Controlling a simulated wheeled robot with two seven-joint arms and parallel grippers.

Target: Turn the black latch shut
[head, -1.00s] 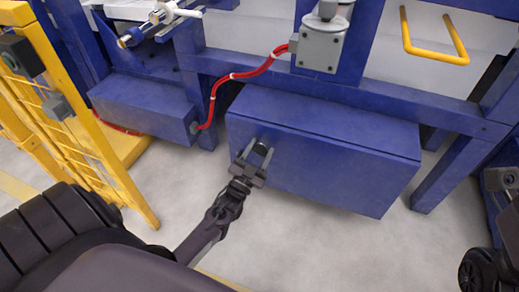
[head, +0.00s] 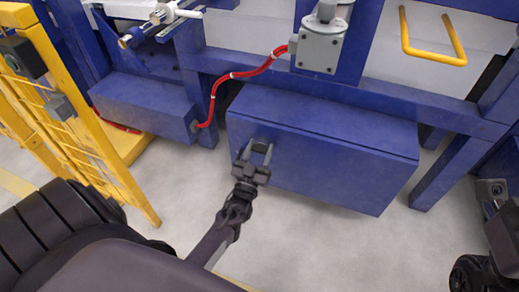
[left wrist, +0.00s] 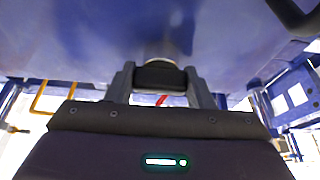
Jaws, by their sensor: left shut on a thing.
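The black latch (head: 260,147) sits on the upper left of the front face of a large blue box (head: 340,165). My left gripper (head: 257,149) reaches up to it from below, with one finger on each side. In the left wrist view the latch (left wrist: 160,75) shows as a dark rounded block between the two fingers (left wrist: 161,88), which are shut on it. The fingers and palm cover part of the latch, so its exact angle is hard to tell. My right gripper's fingers are not visible; only dark parts of my right arm show at the right edge.
A yellow fence (head: 85,140) stands at the far left. A blue frame leg (head: 450,170) stands right of the large box. The grey floor in front is clear.

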